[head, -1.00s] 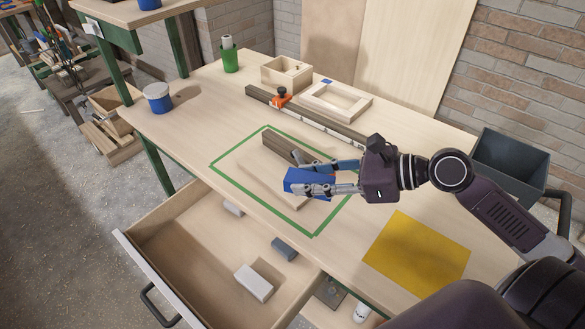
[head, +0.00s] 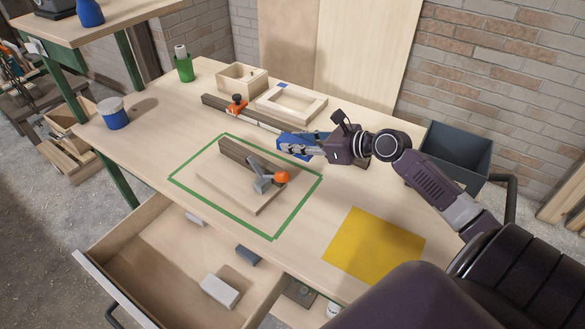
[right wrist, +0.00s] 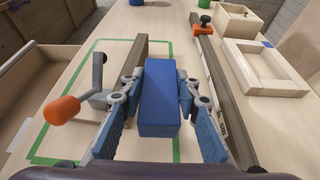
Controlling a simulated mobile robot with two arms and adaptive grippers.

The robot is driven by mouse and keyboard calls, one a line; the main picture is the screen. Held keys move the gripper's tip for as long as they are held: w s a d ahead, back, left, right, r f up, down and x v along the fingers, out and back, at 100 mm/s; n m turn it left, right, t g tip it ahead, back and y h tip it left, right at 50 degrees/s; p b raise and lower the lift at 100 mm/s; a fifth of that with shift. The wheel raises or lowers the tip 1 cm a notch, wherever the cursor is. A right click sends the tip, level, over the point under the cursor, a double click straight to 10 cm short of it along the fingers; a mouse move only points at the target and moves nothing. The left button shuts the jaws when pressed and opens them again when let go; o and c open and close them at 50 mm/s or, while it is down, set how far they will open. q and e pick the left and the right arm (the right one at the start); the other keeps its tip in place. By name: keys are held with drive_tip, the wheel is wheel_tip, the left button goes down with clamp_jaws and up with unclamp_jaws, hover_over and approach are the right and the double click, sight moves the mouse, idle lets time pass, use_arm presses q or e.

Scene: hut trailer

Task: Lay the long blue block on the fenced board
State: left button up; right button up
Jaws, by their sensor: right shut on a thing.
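The long blue block (head: 293,143) is in my right gripper (head: 300,150), whose fingers close on its two sides. In the right wrist view the blue block (right wrist: 160,105) lies lengthwise between both fingers. The gripper holds it behind and right of the fenced board, near the long rail; its height is hard to tell. The fenced board (head: 228,188) lies inside a green outline, with a dark wooden fence (head: 240,154) along its back edge. A grey toggle clamp with an orange knob (head: 281,177) sits at the fence's right part. My left gripper is not in view.
A long rail with an orange clamp (head: 237,104) lies at the back, near a wooden frame (head: 262,104) and an open wooden box (head: 231,83). A yellow sheet (head: 374,247) lies front right. An open drawer (head: 160,255) holds several small blocks.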

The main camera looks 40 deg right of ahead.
hover_over(296, 174)
wheel_tip(296, 174, down, 4)
drive_tip(key=shift+f+b, duration=0.2)
drive_tip(key=shift+b, duration=0.1)
wheel_tip(296, 174, down, 4)
drive_tip(key=shift+f+b, duration=0.2)
drive_tip(key=shift+b, duration=0.35)
drive_tip(key=shift+a+f, duration=0.1)
drive_tip(key=o, duration=0.9)
